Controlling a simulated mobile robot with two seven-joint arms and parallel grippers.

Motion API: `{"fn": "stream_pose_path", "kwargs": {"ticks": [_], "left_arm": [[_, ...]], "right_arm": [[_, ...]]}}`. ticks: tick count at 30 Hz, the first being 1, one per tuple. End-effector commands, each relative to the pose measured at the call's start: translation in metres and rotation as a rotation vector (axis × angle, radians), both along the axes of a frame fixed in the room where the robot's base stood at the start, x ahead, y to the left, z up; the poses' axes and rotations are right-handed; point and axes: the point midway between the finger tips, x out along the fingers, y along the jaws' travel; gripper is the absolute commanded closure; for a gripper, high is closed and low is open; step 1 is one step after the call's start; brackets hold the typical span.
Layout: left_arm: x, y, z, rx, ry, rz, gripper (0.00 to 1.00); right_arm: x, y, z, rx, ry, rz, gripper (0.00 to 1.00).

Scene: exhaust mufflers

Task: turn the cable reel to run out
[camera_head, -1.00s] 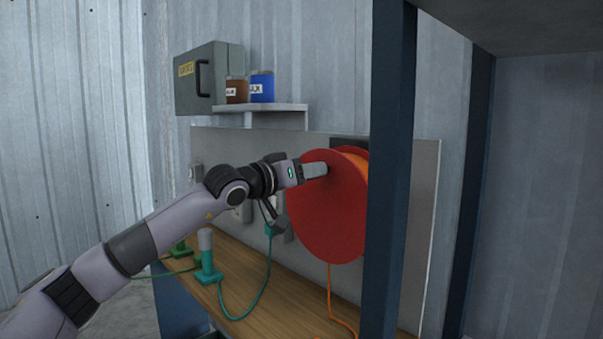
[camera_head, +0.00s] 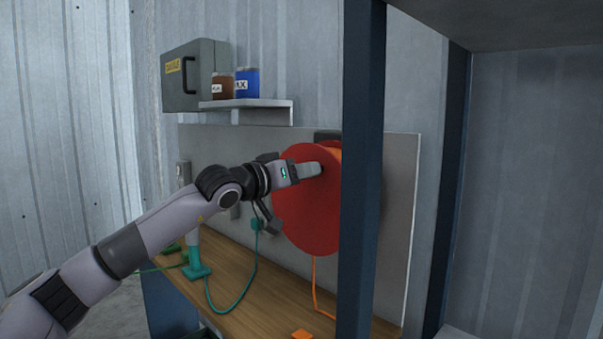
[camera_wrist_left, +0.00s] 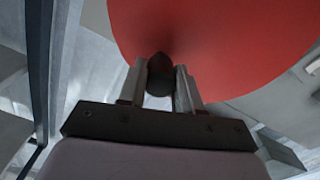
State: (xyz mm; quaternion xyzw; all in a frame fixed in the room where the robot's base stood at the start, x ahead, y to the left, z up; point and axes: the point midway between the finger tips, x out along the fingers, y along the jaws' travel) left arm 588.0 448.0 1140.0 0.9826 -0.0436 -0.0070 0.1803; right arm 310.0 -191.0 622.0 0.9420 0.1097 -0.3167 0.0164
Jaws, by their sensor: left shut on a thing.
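The cable reel (camera_head: 308,215) is a large red disc mounted on the grey back panel, with orange cable wound behind it. Its right part is hidden by a dark blue post. My left gripper (camera_head: 312,170) is at the upper part of the disc's face. In the left wrist view, the fingers of my left gripper (camera_wrist_left: 160,85) are shut on a dark knob (camera_wrist_left: 160,70) that stands out from the red disc (camera_wrist_left: 215,40). The orange cable (camera_head: 315,290) hangs from the reel down to the bench. My right gripper is not in view.
The dark blue post (camera_head: 360,180) stands close to the right of the reel. A wooden bench (camera_head: 245,300) runs below, with a teal plug stand (camera_head: 196,268) and a teal cable on it. A shelf (camera_head: 270,104) above carries jars, with a grey case beside them.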

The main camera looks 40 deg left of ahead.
Motion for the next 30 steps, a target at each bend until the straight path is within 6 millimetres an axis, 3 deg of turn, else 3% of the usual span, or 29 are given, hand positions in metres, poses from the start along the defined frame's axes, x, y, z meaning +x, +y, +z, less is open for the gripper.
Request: {"fn": "stream_pose_path", "kwargs": {"ticks": [5, 6, 8, 20, 30], "left_arm": [[0.0, -0.005, -0.002, -0.009, 0.003, -0.013, 1.0], [0.0, -0.005, -0.002, -0.009, 0.002, -0.012, 0.57], [0.0, -0.005, -0.002, -0.008, 0.003, -0.011, 0.41], [-0.004, 0.0, -0.001, -0.002, 0.001, -0.004, 0.41], [-0.043, 0.003, -0.004, 0.001, 0.003, -0.002, 0.41]], "right_arm": [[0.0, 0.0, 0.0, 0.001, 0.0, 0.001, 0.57], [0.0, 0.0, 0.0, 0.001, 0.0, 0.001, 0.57], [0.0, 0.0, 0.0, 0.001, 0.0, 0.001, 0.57], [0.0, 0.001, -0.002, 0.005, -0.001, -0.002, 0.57], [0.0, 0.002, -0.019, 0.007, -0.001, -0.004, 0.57]]}}
